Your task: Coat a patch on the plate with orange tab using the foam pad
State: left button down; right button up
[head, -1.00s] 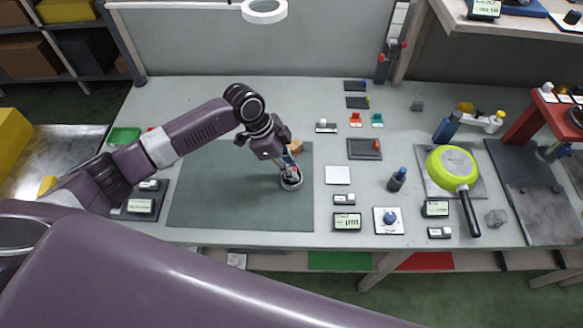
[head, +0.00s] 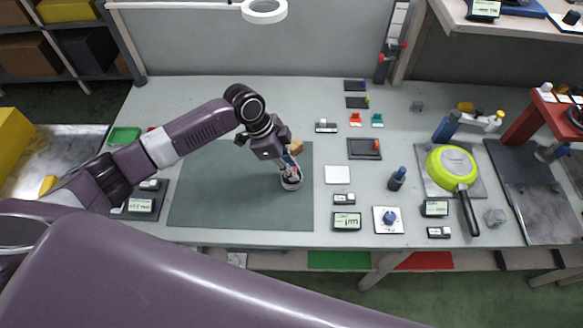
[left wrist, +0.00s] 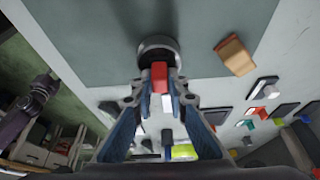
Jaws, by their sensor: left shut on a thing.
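My left gripper (head: 286,163) is shut on a small red-topped piece (left wrist: 159,75), which stands at a round grey dish (head: 291,184) on the green mat. The dish also shows in the left wrist view (left wrist: 158,43). I cannot tell whether the held piece is the foam pad, as the fingers hide its lower part. A tan block (head: 296,146) lies beside the gripper at the mat's edge; it shows in the left wrist view (left wrist: 235,56). A dark plate with an orange tab (head: 361,152) lies flat on the table right of the mat. My right gripper is not in view.
The green mat (head: 215,195) is mostly clear. A white square (head: 338,175), a dark blue bottle (head: 397,179), small display gauges (head: 346,222) and a green pan (head: 453,164) stand to the right. Two smaller dark plates (head: 356,102) lie further back.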

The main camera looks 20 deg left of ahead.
pick_arm(q)
jog(key=shift+r+p, duration=3.4)
jog(key=shift+r, duration=0.1)
